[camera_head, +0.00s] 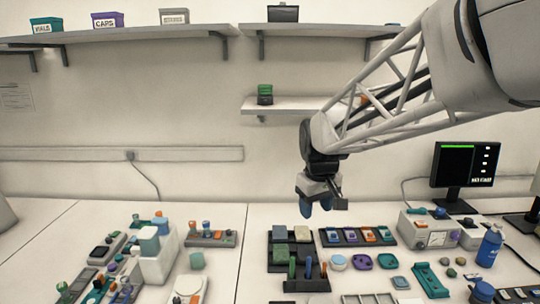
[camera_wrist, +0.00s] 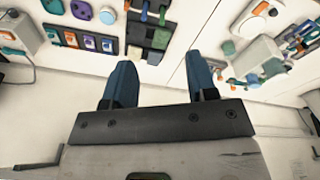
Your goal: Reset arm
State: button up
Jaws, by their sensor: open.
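My gripper (camera_head: 317,202) hangs from my arm above the back part of the bench in the head view, pointing down. In the wrist view its two blue fingers (camera_wrist: 163,85) stand apart with nothing between them, so it is open and empty. In the head view it is just above and behind a dark tray (camera_head: 270,256) with square blocks and a row of colored slots (camera_head: 357,237). It appears clear of both.
A white block-shaped device (camera_head: 158,258) stands among small parts at left. A grey instrument box (camera_head: 428,231), a monitor (camera_head: 465,172) and a blue bottle (camera_head: 489,246) are at right. Wall shelves (camera_head: 120,36) hold boxes; a small shelf (camera_head: 290,104) is behind my arm.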

jog(key=s+d+f+m, duration=0.1)
jog(key=s+d, duration=0.1)
jog(key=s, duration=0.7)
jog(key=s+d+f+m, duration=0.2)
jog(key=s+d, duration=0.1)
jog(key=s, duration=0.6)
jog(key=s+d+f+m, duration=0.1)
jog(key=s+d+m, duration=0.1)
jog(key=s, duration=0.7)
jog(key=shift+s+d+f+t, duration=0.15)
jog(key=shift+s+f+t, duration=0.25)
